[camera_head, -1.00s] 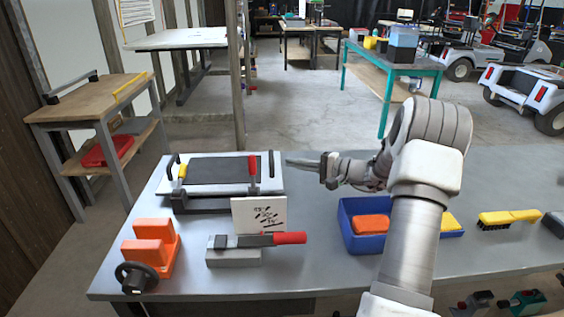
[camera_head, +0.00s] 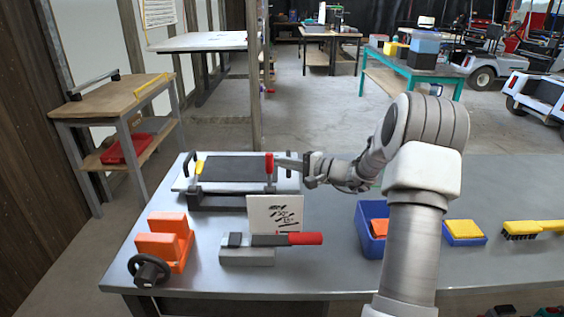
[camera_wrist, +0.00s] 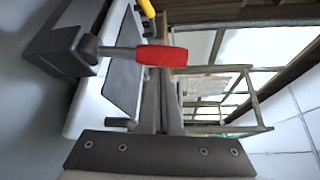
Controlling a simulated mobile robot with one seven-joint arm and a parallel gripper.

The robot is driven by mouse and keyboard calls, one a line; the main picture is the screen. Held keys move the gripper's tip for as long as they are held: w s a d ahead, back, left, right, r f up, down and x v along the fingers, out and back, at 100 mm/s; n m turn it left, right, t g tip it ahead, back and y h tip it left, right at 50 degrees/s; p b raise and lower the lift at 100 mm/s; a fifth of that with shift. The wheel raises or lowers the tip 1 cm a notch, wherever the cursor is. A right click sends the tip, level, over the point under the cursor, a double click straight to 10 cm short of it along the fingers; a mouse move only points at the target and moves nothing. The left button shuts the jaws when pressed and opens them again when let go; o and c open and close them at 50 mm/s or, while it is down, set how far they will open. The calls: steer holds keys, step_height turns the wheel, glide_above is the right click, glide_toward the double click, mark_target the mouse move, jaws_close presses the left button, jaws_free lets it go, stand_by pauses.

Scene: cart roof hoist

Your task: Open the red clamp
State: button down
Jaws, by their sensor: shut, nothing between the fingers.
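The red clamp's handle (camera_head: 269,163) stands upright at the right end of the plate fixture at the back of the bench. In the wrist view the red grip (camera_wrist: 162,55) sits on a metal lever running to a dark pivot block (camera_wrist: 74,52). My gripper (camera_head: 290,163) is shut and empty, its fingers pointing left at the red handle from its right side. In the wrist view the fingers (camera_wrist: 163,90) pass behind the red grip, which hides part of them. I cannot tell whether they touch it. A yellow-handled clamp (camera_head: 198,168) stands at the fixture's left end.
In front of the fixture are a white card (camera_head: 275,213), a red-handled tool (camera_head: 305,239) on a grey block and an orange vise (camera_head: 166,241). A blue bin (camera_head: 370,236) stands to the right. The bench front between them is bare.

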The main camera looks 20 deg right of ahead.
mark_target(269, 166)
steer(key=shift+s+a+r+b, duration=0.15)
steer(key=shift+s+a+b, duration=0.1)
steer(key=shift+s+b, duration=0.4)
stand_by(0.5)
steer(key=shift+s+a+r+b, duration=0.1)
steer(key=shift+s+a+b, duration=0.2)
steer(key=shift+s+b, duration=0.4)
steer(key=shift+s+a+b, duration=0.3)
steer(key=shift+s+b, duration=0.3)
steer(key=shift+b, duration=0.15)
steer(key=shift+s, duration=0.1)
